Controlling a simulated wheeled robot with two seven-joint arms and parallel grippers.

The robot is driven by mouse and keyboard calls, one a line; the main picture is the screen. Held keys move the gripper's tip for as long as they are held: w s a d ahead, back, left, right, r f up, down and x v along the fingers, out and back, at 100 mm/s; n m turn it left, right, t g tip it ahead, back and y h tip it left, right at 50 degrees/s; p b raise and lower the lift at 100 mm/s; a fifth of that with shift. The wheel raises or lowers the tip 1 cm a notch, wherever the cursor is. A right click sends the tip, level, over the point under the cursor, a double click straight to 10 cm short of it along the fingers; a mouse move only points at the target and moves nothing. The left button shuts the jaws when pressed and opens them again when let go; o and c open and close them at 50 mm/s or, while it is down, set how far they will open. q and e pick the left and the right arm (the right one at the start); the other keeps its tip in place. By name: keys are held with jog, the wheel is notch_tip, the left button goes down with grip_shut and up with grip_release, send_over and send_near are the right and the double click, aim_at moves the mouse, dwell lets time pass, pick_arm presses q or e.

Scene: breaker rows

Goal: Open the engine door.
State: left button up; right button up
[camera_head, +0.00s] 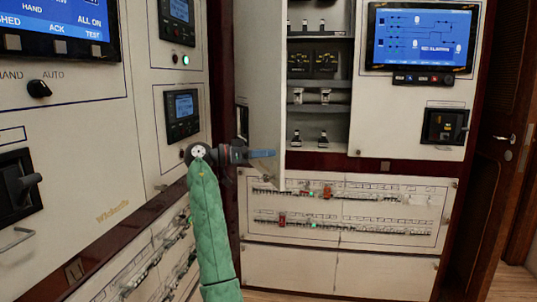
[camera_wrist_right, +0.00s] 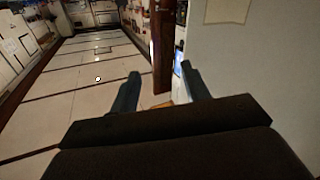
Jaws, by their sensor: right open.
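A pale cabinet door (camera_head: 262,75) in the middle of the head view stands swung outward, with the shelves of its cabinet (camera_head: 318,110) showing to its right. I cannot tell for sure that this is the engine door. My right gripper (camera_head: 268,153) is in front of the lower part of this door, its fingers pointing right, near the door's lower free edge. In the right wrist view, my right gripper (camera_wrist_right: 160,70) has its two fingers spread, with nothing seen held between them. Whether a finger touches the door cannot be told. My left gripper is out of view.
A panel with a blue screen (camera_head: 422,38) is right of the open cabinet. Breaker rows (camera_head: 345,208) run below it. A control panel (camera_head: 60,120) with knobs and a handle fills the left. A brown wooden door (camera_head: 500,135) with a metal handle is at the far right.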

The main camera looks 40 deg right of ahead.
jog(key=v, duration=0.5)
jog(key=shift+s+a, duration=0.25)
jog(key=shift+a, duration=0.2)
jog(key=shift+b, duration=0.45)
